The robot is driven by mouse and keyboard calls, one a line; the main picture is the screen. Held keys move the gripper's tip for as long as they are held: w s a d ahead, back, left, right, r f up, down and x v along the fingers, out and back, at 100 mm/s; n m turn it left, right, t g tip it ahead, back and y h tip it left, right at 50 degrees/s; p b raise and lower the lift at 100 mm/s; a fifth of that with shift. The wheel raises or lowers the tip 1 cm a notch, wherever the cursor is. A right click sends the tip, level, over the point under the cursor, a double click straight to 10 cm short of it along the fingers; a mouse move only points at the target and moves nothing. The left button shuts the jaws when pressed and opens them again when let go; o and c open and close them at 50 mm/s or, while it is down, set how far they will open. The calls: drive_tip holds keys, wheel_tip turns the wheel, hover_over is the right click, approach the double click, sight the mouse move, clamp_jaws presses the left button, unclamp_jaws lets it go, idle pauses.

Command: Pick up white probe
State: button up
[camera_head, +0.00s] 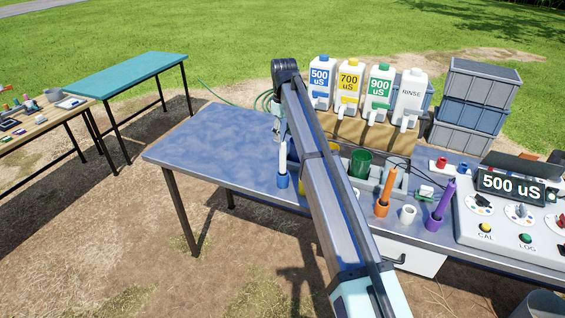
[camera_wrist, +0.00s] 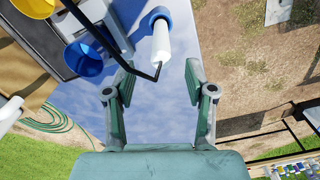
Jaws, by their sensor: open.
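The white probe (camera_head: 283,158) stands upright in a blue holder (camera_head: 282,181) on the metal table, just left of my arm. In the wrist view the white probe (camera_wrist: 161,45) shows with a black cable at its near end, its far end in the blue holder (camera_wrist: 154,14). My gripper (camera_wrist: 160,72) is open and empty. Its two green fingers are spread wide, with the probe's near end at or just beyond the gap between their tips. Whether they touch it I cannot tell. In the head view my arm largely hides the gripper.
Right of my arm stand a green cup (camera_head: 360,163), an orange probe (camera_head: 388,184), a purple probe (camera_head: 442,200) and a white holder (camera_head: 407,214). Several labelled bottles (camera_head: 348,84) stand behind on a wooden stand. The table's left part (camera_head: 215,150) is clear.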

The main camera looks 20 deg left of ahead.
sight(283, 158)
wheel_tip(283, 158, down, 6)
drive_tip(key=shift+r+p, duration=0.25)
drive_tip(key=shift+p, duration=0.4)
drive_tip(key=shift+a+f+p, duration=0.1)
drive_tip(key=shift+f+p, duration=1.3)
drive_tip(key=shift+f, duration=1.3)
clamp_jaws()
